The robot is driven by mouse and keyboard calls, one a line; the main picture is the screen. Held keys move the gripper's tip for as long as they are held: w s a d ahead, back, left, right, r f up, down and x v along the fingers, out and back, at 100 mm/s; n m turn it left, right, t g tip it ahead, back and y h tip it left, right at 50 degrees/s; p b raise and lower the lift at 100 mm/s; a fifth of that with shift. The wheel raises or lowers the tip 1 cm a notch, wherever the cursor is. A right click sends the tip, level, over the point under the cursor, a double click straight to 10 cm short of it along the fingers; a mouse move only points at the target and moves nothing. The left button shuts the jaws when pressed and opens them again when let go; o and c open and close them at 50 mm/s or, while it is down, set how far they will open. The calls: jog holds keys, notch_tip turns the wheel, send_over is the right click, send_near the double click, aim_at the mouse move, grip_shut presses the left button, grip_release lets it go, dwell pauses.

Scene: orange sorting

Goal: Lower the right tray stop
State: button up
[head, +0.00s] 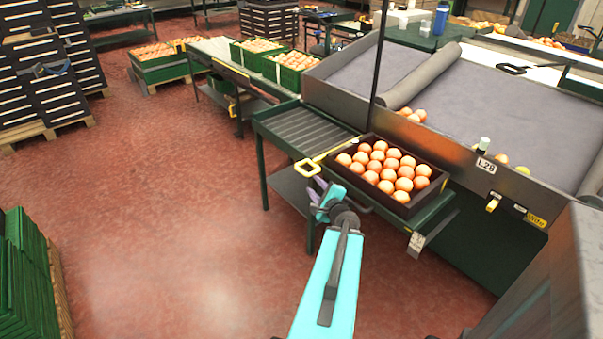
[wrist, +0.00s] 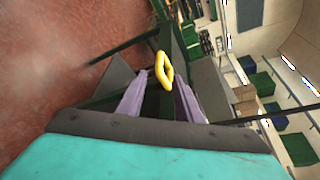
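A yellow loop handle (head: 307,167) on a slim yellow lever sits at the left side of a dark crate (head: 428,196) filled with oranges (head: 385,170). It looks like the tray stop; no label on it is readable. My gripper (head: 318,186) is just below and right of the loop in the head view. In the wrist view, the two purple fingers (wrist: 162,84) stand apart with nothing clamped between them. The yellow loop (wrist: 165,70) shows at the gap between the fingertips. I cannot tell whether the fingers touch it.
A green-framed roller table (head: 305,128) extends left of the crate. The grey sorting bed (head: 470,105) rises behind, with a few loose oranges. The red floor (head: 170,220) at left is clear.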

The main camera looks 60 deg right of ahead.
aim_at(303, 174)
jog(key=shift+w+d+f+b, duration=0.25)
jog(key=shift+w+f+b, duration=0.15)
jog(key=shift+b, duration=1.3)
jog(key=b+x, duration=0.4)
jog(key=b, duration=1.1)
jog(key=shift+w+d, duration=0.15)
jog(key=shift+w, duration=0.1)
jog(key=shift+w+d+r, duration=0.1)
jog(key=shift+w+d, duration=0.15)
jog(key=shift+w, duration=0.05)
jog(key=shift+b+x, duration=0.65)
jog(key=shift+x, duration=3.15)
jog(key=shift+c, duration=0.2)
grip_shut()
